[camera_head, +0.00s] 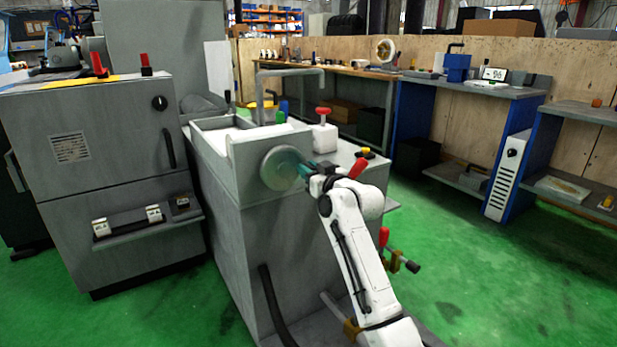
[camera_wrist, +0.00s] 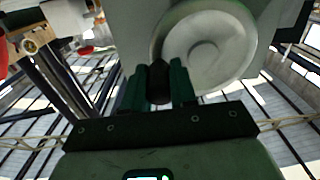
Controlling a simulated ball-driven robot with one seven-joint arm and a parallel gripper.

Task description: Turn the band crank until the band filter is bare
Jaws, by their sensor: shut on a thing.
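The band crank shows as a round grey disc (camera_head: 283,168) on the front of the grey tank. My gripper (camera_head: 306,170) is at its right edge. In the wrist view the disc (camera_wrist: 222,50) lies just beyond the dark green fingers (camera_wrist: 160,82). The fingers are shut on a dark handle (camera_wrist: 160,88) in front of the disc, at its left side. The fingers and arm partly hide the handle in the head view. The open trough (camera_head: 228,124) on the tank top shows a pale strip inside; how much of the filter is covered cannot be told.
A bent grey pipe (camera_head: 290,72) rises over the trough. A grey cabinet (camera_head: 105,150) stands left. Green floor (camera_head: 480,270) is free at right.

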